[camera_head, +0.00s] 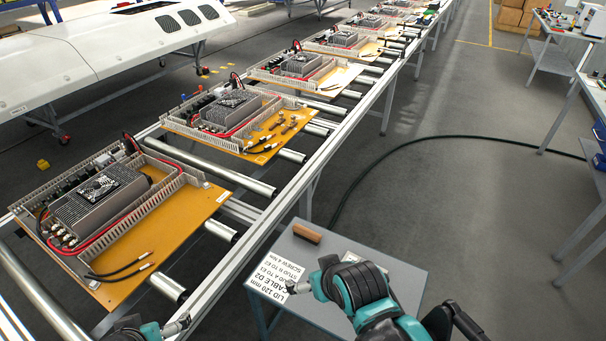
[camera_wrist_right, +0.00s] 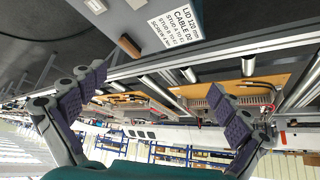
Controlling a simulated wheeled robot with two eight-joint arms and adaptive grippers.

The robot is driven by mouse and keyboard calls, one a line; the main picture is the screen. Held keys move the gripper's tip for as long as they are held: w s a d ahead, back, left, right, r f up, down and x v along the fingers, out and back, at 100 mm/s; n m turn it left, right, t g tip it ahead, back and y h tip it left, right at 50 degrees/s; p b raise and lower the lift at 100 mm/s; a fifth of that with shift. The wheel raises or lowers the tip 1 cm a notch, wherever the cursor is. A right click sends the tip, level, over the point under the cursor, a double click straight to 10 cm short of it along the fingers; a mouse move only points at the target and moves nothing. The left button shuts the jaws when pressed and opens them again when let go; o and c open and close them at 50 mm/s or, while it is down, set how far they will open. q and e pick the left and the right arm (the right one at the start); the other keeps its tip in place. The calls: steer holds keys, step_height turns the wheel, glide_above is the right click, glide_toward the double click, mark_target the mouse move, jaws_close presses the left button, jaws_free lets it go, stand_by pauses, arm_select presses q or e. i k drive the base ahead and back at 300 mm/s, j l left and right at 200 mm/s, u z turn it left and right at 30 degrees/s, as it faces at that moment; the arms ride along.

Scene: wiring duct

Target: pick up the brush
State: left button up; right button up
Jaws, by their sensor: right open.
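The brush (camera_head: 307,233) is a small brown block lying at the far edge of a small grey table (camera_head: 380,262). It also shows in the right wrist view as a brown bar (camera_wrist_right: 130,46) near the top, left of the printed label. My right gripper (camera_head: 296,287) is over the near side of the grey table, nearer than the brush and apart from it. In the right wrist view its two purple-padded fingers (camera_wrist_right: 160,98) are wide apart with nothing between them. My left gripper (camera_head: 181,324) is only partly in view at the bottom edge; its opening is hidden.
A printed label (camera_head: 280,272) lies on the grey table's left part. A roller conveyor (camera_head: 222,231) with several orange boards carrying wiring ducts and power units runs along the table's left side. A black cable (camera_head: 372,165) lies on the floor; workbenches stand at right.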

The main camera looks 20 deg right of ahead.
mark_target(313, 237)
steer(key=i+z, duration=0.75)
steer(key=z, duration=0.15)
